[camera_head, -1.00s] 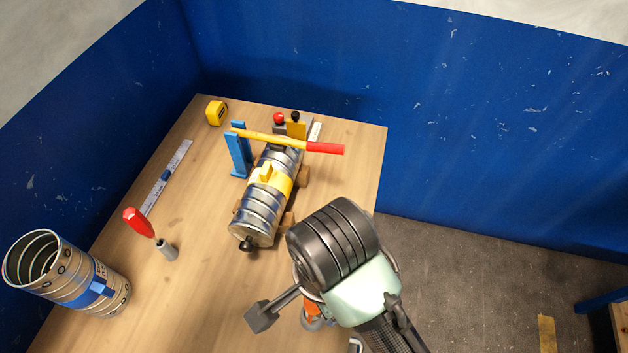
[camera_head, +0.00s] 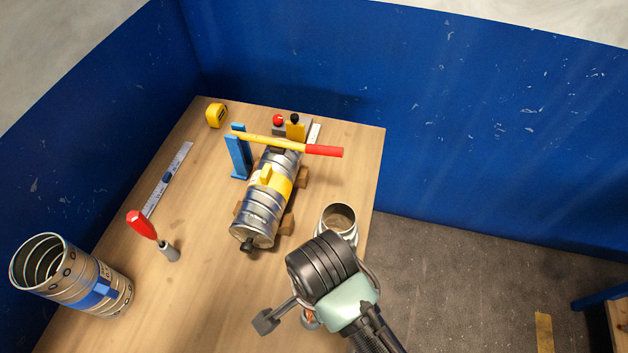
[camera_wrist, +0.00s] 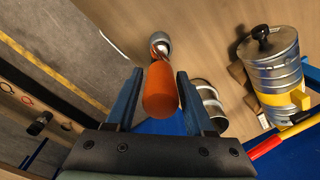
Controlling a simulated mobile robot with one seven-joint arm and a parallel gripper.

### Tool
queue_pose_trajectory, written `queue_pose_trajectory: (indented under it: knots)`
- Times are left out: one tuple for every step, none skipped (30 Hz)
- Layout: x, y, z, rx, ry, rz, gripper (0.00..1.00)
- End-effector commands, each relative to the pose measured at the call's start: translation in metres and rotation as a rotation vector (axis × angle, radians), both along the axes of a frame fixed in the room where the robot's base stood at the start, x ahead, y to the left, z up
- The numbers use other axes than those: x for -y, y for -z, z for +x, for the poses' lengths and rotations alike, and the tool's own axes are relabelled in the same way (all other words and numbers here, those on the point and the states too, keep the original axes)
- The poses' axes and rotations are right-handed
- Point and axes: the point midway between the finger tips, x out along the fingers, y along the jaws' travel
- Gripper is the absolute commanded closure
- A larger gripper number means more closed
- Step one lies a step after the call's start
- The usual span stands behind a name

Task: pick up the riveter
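In the wrist view, an orange-handled tool (camera_wrist: 161,90), apparently the riveter, points toward the camera with a silver shaft and a grey round end beyond it. My gripper (camera_wrist: 159,76) is open, with one blue finger on each side of the orange handle. A gap shows beside the handle, so I see no grip on it. In the head view only a bit of the orange tool (camera_head: 308,316) shows beneath my wrist, and my fingers are mostly hidden there.
A metal duct (camera_head: 263,212) lies on wooden blocks mid-table, under a yellow bar with red grip (camera_head: 322,151). A short open metal pipe (camera_head: 339,217) stands close behind my wrist. A larger duct (camera_head: 75,280) is at left. Blue walls (camera_head: 480,120) bound the back.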

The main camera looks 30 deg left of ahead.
Motion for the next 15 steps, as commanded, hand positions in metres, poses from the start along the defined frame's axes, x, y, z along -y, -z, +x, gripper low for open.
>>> queue_pose_trajectory:
  knots:
    - [-0.0001,-0.0002,0.0000,0.000,0.000,0.000,0.58]
    - [-0.0001,-0.0002,0.0000,0.000,0.000,0.000,0.63]
    - [-0.0001,-0.0002,0.0000,0.000,0.000,0.000,0.70]
    - [-0.0001,-0.0003,0.0000,0.000,0.000,0.000,0.76]
    - [-0.0001,-0.0003,0.0000,0.000,0.000,0.000,0.81]
    - [-0.0001,-0.0003,0.0000,0.000,0.000,0.000,0.88]
    - [-0.0001,-0.0003,0.0000,0.000,0.000,0.000,0.94]
    - [-0.0001,-0.0004,0.0000,0.000,0.000,0.000,0.99]
    - [-0.0001,-0.0004,0.0000,0.000,0.000,0.000,1.00]
    - [-0.0001,-0.0004,0.0000,0.000,0.000,0.000,1.00]
    - [-0.0001,-0.0004,0.0000,0.000,0.000,0.000,1.00]
    - [-0.0002,-0.0005,0.0000,0.000,0.000,0.000,1.00]
    - [-0.0003,-0.0011,0.0003,0.001,0.000,0.002,1.00]
    - [-0.0003,-0.0011,0.0003,0.001,0.000,0.002,1.00]
    - [-0.0003,-0.0011,0.0003,0.002,0.000,0.001,1.00]
